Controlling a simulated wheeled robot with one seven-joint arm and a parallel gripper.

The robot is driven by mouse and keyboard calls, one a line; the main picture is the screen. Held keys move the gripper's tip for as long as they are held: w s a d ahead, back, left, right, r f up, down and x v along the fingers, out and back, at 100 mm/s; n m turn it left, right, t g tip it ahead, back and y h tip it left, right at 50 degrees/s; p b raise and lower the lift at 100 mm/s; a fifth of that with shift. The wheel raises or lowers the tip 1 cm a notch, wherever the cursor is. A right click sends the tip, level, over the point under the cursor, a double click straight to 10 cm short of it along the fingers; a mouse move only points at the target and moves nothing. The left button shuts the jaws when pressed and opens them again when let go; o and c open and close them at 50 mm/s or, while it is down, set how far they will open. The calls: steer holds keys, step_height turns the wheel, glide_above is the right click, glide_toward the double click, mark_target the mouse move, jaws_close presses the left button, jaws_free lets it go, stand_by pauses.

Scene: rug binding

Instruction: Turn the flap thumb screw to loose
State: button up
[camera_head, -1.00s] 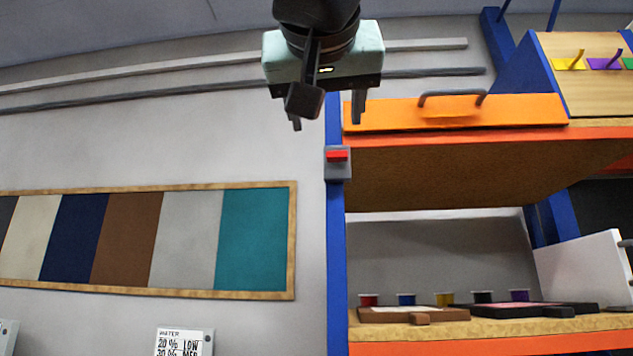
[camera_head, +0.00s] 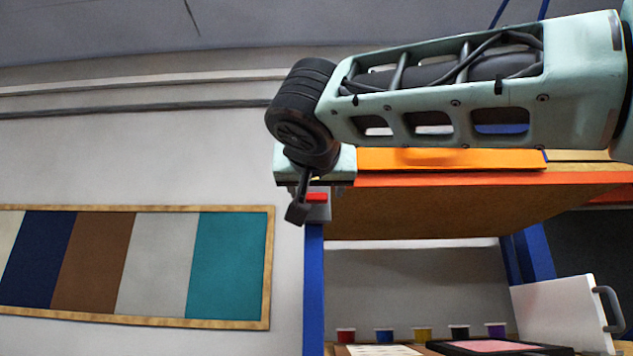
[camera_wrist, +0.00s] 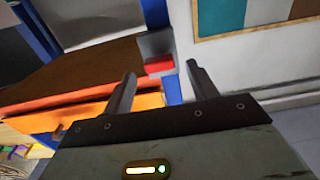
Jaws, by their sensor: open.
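A red piece (camera_head: 316,197) sits on a grey block (camera_head: 319,212) at the top of the blue post, by the left front corner of the shelf. It looks like the flap thumb screw, but its turn position cannot be read. In the wrist view the red piece (camera_wrist: 159,65) shows between the fingers, on its grey block (camera_wrist: 155,44). My gripper (camera_wrist: 161,72) is open and empty, its fingers either side of the red piece in that view. Whether they touch it cannot be told. In the head view my gripper (camera_head: 315,187) partly covers the block.
An orange panel (camera_head: 450,160) lies on top of the orange-edged shelf (camera_head: 480,178), partly hidden by my arm. Below stand several small coloured cups (camera_head: 384,335) and a white board with a handle (camera_head: 560,315). A framed row of colour swatches (camera_head: 265,270) hangs on the left wall.

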mark_target(317, 199)
steer(key=shift+w+p, duration=0.3)
steer(key=shift+w, duration=0.95)
steer(key=c, duration=1)
